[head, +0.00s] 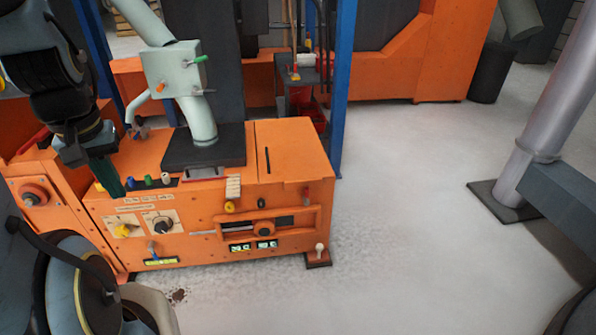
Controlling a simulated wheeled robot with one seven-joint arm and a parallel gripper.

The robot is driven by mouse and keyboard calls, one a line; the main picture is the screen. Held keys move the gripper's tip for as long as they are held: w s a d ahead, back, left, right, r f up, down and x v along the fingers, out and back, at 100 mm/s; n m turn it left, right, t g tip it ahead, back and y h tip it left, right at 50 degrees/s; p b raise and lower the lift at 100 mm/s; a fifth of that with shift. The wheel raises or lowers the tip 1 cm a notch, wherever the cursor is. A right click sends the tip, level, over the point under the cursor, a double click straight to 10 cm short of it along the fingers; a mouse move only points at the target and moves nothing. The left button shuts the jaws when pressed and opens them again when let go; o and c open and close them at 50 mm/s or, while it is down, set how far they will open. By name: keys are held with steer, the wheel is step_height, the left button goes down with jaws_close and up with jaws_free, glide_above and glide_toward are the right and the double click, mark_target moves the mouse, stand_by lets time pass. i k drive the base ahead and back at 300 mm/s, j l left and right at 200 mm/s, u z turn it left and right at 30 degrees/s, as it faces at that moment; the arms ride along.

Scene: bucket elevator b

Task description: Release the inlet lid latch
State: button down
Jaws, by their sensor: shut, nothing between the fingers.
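The orange machine box (285,215) stands at left centre. Its flat top panel (305,150), which looks like a lid, carries a black slot or bar (268,160) and appears closed. A small red tab (306,194) sits at its front edge, and a ribbed tan grip (233,188) hangs on the front face above a yellow knob (230,207). I cannot tell which of these is the inlet lid latch. My gripper (115,190) points down at the left of the box, near the row of coloured knobs. It is shut and holds nothing visible; contact there is unclear.
A pale grey pipe (200,120) rises from a black base on the box, with a valve body (172,68) and green lever. Blue posts (343,80) stand behind. A grey pillar (540,120) stands at right. Bare floor (410,200) lies between pillar and box.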

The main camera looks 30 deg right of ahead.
mark_target(307, 202)
steer(key=i+l, duration=0.1)
steer(key=l, duration=0.3)
steer(key=i+l+u, duration=0.1)
steer(key=l, duration=0.3)
steer(key=i+l, duration=0.15)
steer(key=l, duration=0.3)
steer(key=i+l, duration=0.1)
steer(key=l, duration=0.3)
steer(key=u, duration=0.05)
